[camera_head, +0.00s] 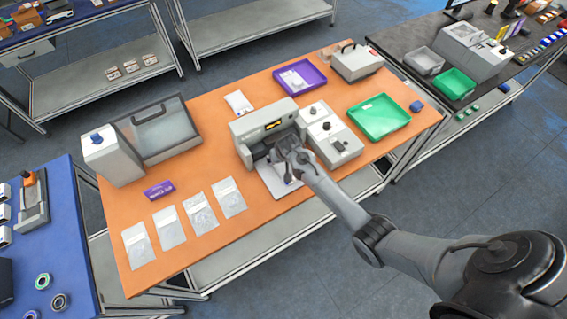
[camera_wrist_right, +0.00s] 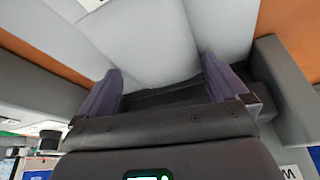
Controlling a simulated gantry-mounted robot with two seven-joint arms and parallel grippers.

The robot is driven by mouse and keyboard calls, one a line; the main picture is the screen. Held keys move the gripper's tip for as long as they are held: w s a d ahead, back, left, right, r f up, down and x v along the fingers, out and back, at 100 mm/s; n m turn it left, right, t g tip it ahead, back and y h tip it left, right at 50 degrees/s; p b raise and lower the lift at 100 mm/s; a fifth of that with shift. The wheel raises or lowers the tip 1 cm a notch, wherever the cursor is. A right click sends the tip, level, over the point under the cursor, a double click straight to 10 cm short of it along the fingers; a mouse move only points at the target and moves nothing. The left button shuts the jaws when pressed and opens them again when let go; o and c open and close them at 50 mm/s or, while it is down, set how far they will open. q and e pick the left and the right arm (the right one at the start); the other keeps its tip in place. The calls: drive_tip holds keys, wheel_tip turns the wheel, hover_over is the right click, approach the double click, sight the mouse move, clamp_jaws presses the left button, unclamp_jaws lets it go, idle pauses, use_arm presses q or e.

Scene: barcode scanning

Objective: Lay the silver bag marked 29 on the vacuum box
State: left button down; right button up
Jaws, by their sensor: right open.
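Several flat silver bags lie in a row at the front left of the orange table; the rightmost silver bag (camera_head: 229,197) is nearest the machine. Their numbers are too small to read. A grey machine (camera_head: 262,122) with a small display stands mid-table, perhaps the vacuum box. A pale flat sheet or plate (camera_head: 266,178) lies at its front, partly under my right gripper (camera_head: 289,172). In the right wrist view, my right gripper (camera_wrist_right: 160,88) has its purple fingers apart, with a pale surface just beyond them; I cannot tell whether this is a bag. My left gripper is out of view.
A grey unit with knobs (camera_head: 330,135), a green tray (camera_head: 379,116) and a purple tray (camera_head: 300,77) crowd the right.

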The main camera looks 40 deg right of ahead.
drive_tip(key=shift+c, duration=0.5)
drive_tip(key=c, duration=0.7)
drive_tip(key=shift+c, duration=0.2)
